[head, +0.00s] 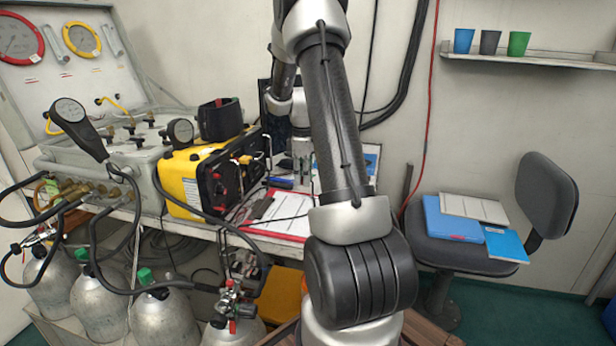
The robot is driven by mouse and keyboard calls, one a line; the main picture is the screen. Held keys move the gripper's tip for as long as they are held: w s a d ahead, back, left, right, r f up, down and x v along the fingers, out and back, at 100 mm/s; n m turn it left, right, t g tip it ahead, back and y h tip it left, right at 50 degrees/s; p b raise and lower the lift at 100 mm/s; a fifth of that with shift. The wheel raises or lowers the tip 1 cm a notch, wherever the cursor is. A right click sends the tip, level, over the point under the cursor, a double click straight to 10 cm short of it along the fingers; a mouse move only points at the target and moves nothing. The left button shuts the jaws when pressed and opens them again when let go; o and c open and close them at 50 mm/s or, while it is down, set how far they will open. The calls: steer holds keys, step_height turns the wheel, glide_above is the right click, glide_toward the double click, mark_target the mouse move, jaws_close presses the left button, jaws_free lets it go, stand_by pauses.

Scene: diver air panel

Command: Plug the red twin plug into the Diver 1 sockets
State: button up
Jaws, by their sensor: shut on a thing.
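The yellow case (184,184) stands on the bench with its black front panel (232,176) facing right. Small red and yellow parts and knobs show on that panel. The Diver 1 sockets are too small to tell apart. My gripper (300,158) is at the end of my arm, to the right of the panel and above the bench. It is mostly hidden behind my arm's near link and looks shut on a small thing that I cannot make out. I cannot pick out the red twin plug for certain.
A grey gauge panel (120,165) with hoses stands left of the case. Papers and a red clipboard (278,215) lie on the bench right of it. Gas cylinders (98,300) stand below. A chair (462,250) holding folders is at the right, under a shelf (530,60) with cups.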

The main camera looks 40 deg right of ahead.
steer(key=s+a+r, duration=0.1)
steer(key=a+r, duration=0.2)
steer(key=a, duration=0.4)
steer(key=s+a+r+m, duration=0.1)
steer(key=s+a+r, duration=0.15)
steer(key=a, duration=0.35)
steer(key=a+r, duration=0.3)
steer(key=a, duration=0.4)
steer(key=shift+w+a+r, duration=0.1)
steer(key=shift+w+a, duration=0.65)
steer(key=shift+w, duration=0.3)
steer(key=shift+w+a+r, duration=0.1)
steer(key=shift+w+a, duration=0.6)
steer(key=shift+w, duration=0.3)
steer(key=shift+w+a, duration=0.5)
steer(key=shift+w, duration=0.25)
stand_by(1.5)
steer(key=o, duration=1.2)
step_height(320, 180, up, 12)
